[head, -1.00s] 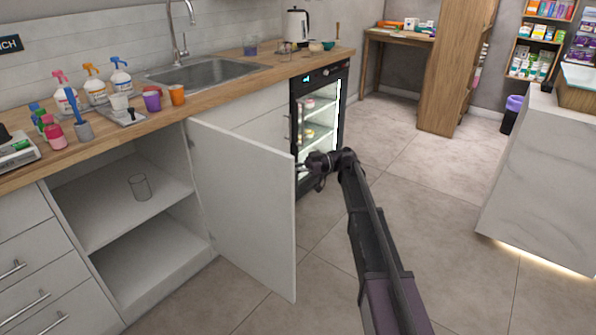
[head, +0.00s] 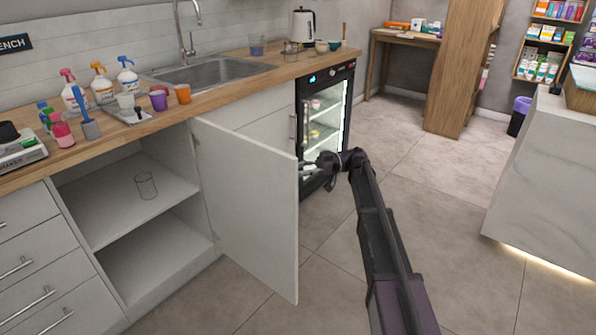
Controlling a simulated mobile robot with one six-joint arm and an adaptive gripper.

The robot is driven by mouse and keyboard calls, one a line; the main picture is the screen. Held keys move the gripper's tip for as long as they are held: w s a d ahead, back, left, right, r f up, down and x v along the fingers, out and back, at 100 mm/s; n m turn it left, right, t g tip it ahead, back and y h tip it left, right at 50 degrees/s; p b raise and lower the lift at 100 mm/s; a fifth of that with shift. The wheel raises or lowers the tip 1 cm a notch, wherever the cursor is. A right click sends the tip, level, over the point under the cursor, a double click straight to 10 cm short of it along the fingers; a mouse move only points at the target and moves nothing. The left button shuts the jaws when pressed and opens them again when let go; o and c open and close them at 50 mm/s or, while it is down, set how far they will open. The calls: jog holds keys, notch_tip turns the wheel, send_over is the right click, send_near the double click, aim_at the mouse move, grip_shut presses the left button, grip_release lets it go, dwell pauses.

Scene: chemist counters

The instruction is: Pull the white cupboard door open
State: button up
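The white cupboard door (head: 246,212) stands wide open, swung out from the counter front on its left-side hinges. Its inner face is toward me. Behind it, the white cupboard (head: 130,225) shows two levels, with a clear glass (head: 146,186) on the upper one. My gripper (head: 308,168) is at the door's free edge, near the top, on the far outer side. The door edge partly hides the fingertips and the handle, so I cannot tell whether the fingers are closed on it.
A lit glass-fronted fridge (head: 322,125) stands just behind the door. The wooden countertop (head: 212,95) holds bottles, cups and a sink (head: 208,73). White drawers (head: 35,265) are at left. A marble counter (head: 545,180) is at right, with clear floor (head: 440,240) between.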

jog(key=v, duration=0.9)
jog(key=shift+d, duration=0.4)
jog(key=shift+w, duration=0.1)
jog(key=s+d+f+m+t+h, duration=0.2)
jog(key=s+f+m+t+h, duration=0.45)
jog(key=s+f+m, duration=0.8)
jog(key=s+d+f+m+h, duration=0.3)
jog(key=s+d+m+h, duration=0.65)
jog(key=s, duration=0.55)
notch_tip(320, 180, up, 32)
jog(key=d+n+p, duration=0.1)
jog(key=p, duration=3.1)
jog(key=shift+w+d+f+h+p, duration=0.2)
jog(key=shift+w+d+h+p, duration=0.1)
jog(key=shift+d+p, duration=0.1)
